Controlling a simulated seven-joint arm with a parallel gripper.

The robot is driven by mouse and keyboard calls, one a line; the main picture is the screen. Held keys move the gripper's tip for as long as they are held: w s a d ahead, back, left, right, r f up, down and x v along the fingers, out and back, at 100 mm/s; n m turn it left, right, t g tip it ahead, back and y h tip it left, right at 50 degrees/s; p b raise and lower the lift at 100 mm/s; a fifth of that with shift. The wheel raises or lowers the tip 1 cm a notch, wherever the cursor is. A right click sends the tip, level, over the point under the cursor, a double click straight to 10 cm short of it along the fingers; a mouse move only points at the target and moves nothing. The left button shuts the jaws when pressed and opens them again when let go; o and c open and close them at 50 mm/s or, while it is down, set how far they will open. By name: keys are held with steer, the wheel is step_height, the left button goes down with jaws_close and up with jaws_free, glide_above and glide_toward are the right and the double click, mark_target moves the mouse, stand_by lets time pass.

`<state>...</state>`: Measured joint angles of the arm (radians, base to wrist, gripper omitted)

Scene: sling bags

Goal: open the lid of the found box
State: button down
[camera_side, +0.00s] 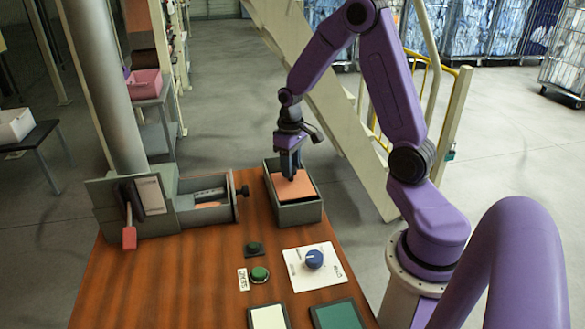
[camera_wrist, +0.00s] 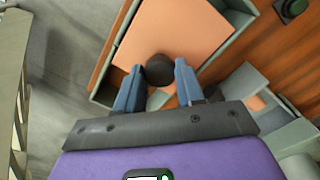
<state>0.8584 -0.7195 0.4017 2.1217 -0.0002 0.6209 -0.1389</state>
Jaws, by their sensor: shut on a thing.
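The found box (camera_side: 298,214) is a grey open-topped box near the back right of the wooden table, with an orange lid (camera_side: 297,187) at its top. In the wrist view the lid (camera_wrist: 170,35) carries a round dark knob (camera_wrist: 160,70). My gripper (camera_side: 290,172) points down over the lid. In the wrist view its two blue fingers (camera_wrist: 158,77) are on either side of the knob and shut on it. A dark gap shows between the lid and the box wall. I cannot tell how far the lid is off its seat.
A grey unit (camera_side: 165,203) with a red handle (camera_side: 129,238) stands left of the box. In front are a green button (camera_side: 260,274), a small dark button (camera_side: 254,248), a blue dial (camera_side: 314,259) on a white plate, and two pads. The table's front left is clear.

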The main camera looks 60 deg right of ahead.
steer(key=w+d, duration=0.6)
steer(key=c, duration=0.7)
jaws_free()
steer(key=shift+s+a, duration=0.1)
steer(key=shift+r, duration=0.1)
step_height(320, 180, up, 17)
steer(key=shift+r, duration=0.15)
